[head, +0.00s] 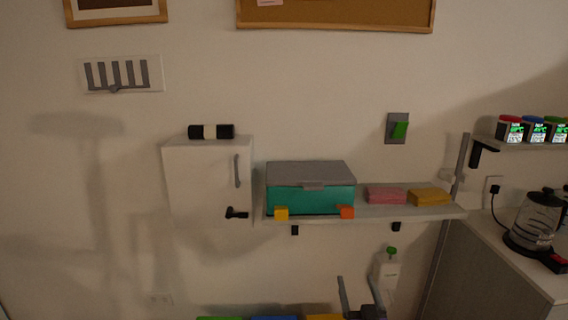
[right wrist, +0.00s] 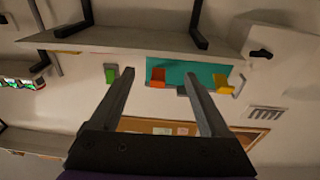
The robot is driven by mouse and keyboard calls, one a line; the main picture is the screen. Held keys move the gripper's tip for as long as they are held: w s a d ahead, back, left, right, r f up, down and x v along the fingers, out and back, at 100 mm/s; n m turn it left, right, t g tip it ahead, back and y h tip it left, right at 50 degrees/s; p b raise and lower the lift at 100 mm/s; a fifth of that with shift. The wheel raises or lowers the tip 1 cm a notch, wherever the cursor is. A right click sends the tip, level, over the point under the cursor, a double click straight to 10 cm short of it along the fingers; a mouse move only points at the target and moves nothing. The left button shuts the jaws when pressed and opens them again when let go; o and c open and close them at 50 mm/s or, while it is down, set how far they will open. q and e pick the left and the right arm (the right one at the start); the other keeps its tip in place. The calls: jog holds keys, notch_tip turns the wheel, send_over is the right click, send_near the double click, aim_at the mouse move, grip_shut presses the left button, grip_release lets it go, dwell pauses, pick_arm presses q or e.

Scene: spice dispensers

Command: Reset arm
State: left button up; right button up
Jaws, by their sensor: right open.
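My right gripper (head: 357,281) shows at the bottom of the head view, right of centre, with its two fingers pointing up. It is open and nothing is between its fingers. In the right wrist view, which looks upside down, the right gripper (right wrist: 158,74) has its fingers spread below the shelf edge, with a gap between them. My left gripper is not in view. The spice dispensers (head: 533,130) have red, blue and green lids and lit displays. They stand on a small shelf at the far right.
A wall shelf (head: 390,212) holds a teal box with grey lid (head: 310,190), a pink block (head: 385,195) and a yellow block (head: 429,197). A white cabinet (head: 205,180) is at left. A green-capped bottle (head: 386,270) is beside my gripper. A glass kettle (head: 537,220) stands on the right counter.

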jog(key=s+f+g, duration=0.5)
jog(key=s, duration=0.6)
jog(key=s+f+g, duration=0.5)
jog(key=s+f, duration=0.1)
jog(key=s, duration=0.6)
jog(key=s+f+g, duration=0.4)
jog(key=s+f, duration=0.1)
jog(key=s, duration=0.6)
pick_arm(q)
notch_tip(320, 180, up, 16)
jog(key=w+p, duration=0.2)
jog(key=p, duration=1.2)
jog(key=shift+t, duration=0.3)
pick_arm(e)
notch_tip(320, 180, up, 15)
jog(key=w, duration=0.2)
jog(key=shift+w+f, duration=0.15)
jog(key=shift+w, duration=0.15)
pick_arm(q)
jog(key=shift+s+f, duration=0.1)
pick_arm(e)
jog(key=shift+s, duration=0.15)
